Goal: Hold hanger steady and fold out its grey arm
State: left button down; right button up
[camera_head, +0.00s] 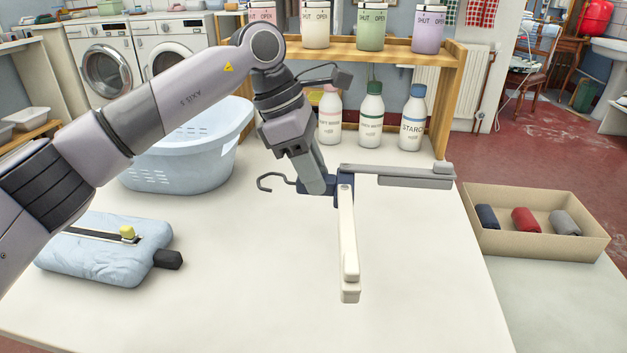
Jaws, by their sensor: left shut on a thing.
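The hanger lies on the white table with its dark hook (268,182) pointing left and a dark blue hub (345,180) at its middle. Its grey arm (405,170) reaches right from the hub, with a darker grey piece (415,182) along its near side. Its cream arm (348,235) runs from the hub toward the front of the table, roughly square to the grey arm. My left gripper (318,187) comes down from above and is shut on the hub's left side; its fingertips partly hide that spot. My right gripper is out of view.
A pale blue laundry basket (185,160) stands behind left, and a folded light blue cloth item (100,255) lies at front left. Several bottles (371,115) stand under a wooden shelf (390,52) at the back. A cardboard box (540,245) of rolled cloths sits right. The front table is clear.

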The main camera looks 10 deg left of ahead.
pick_arm(q)
notch_tip(320, 180, down, 7)
dwell(0.5)
jog(key=shift+f, duration=0.15)
jog(key=shift+f, duration=1.2)
jog(key=shift+f, duration=0.15)
jog(key=c, duration=1)
grip_release()
jog(key=shift+r, duration=0.3)
jog(key=shift+c, duration=0.4)
